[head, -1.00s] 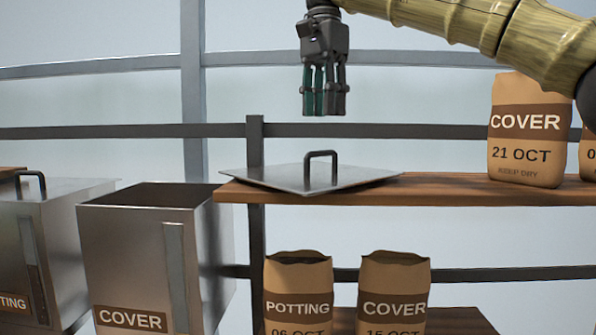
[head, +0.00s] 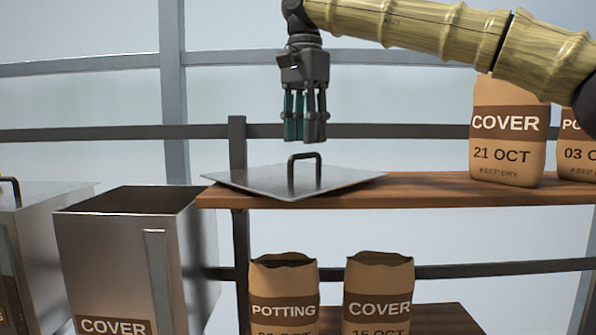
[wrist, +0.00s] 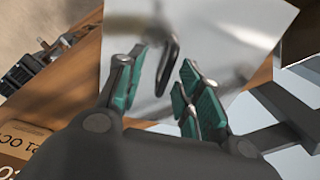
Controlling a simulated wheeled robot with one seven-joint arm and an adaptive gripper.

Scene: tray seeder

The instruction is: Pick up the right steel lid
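The right steel lid (head: 245,182) is a flat grey plate lying on the wooden shelf, with a dark upright loop handle (head: 305,155). My gripper (head: 305,138) points straight down just above the handle, apart from it and empty. In the wrist view, the lid (wrist: 225,30) lies beneath my gripper (wrist: 160,88). Its green-padded fingers are spread, and the handle (wrist: 168,62) shows in the gap between them. Another steel lid (head: 50,190) sits on the bin at the far left, partly out of frame.
An open steel bin labelled COVER (head: 110,255) stands left of the wooden shelf (head: 425,188). A COVER bag (head: 507,150) and a second bag (head: 578,150) stand on the shelf at right. Open POTTING (head: 283,285) and COVER (head: 378,285) bags stand below.

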